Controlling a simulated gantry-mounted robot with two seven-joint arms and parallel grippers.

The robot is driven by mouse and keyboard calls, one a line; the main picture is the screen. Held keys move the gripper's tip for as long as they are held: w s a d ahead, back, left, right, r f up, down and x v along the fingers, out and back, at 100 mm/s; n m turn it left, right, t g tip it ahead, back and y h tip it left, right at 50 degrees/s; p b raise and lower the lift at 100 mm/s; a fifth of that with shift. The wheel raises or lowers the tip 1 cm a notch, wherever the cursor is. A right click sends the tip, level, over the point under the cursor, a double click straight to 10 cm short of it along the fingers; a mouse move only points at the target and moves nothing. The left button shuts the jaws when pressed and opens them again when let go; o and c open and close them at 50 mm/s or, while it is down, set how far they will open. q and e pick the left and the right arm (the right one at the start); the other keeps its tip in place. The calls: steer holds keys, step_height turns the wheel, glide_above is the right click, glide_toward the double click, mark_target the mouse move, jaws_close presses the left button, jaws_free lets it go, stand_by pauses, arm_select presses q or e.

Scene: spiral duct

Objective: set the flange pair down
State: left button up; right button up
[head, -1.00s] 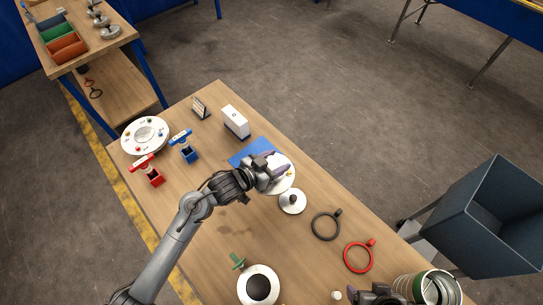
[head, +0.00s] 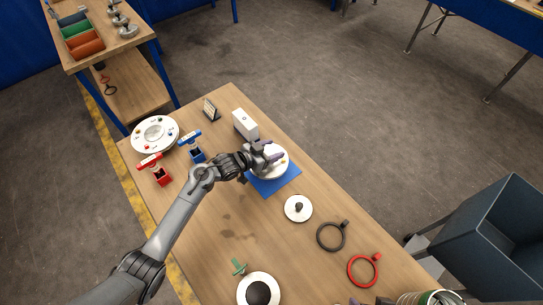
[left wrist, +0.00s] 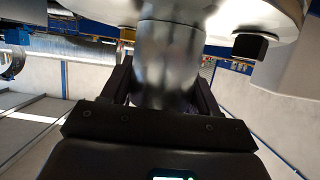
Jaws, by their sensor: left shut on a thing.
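My left gripper (head: 268,156) is shut on the flange pair (head: 281,169), a white disc with a metal collar, over the blue mat (head: 276,185). In the left wrist view the silver collar (left wrist: 167,62) sits between the two dark fingers, and the pale disc (left wrist: 215,14) with dark knobs crosses the top. The disc covers the mat's back part; I cannot tell whether it touches it. Of my right gripper, at most a dark scrap shows at the head view's bottom edge; its jaws are hidden.
A small white disc with a dark knob (head: 298,208), a black ring clamp (head: 331,236) and a red one (head: 364,269) lie in front. A white box (head: 245,124) stands behind the mat. Red (head: 157,171) and blue (head: 194,147) tools and a round tray (head: 155,133) are left.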

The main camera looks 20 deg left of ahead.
arm_select(q)
steer(key=shift+f, duration=1.9)
steer(key=shift+f, duration=0.2)
steer(key=o, duration=1.5)
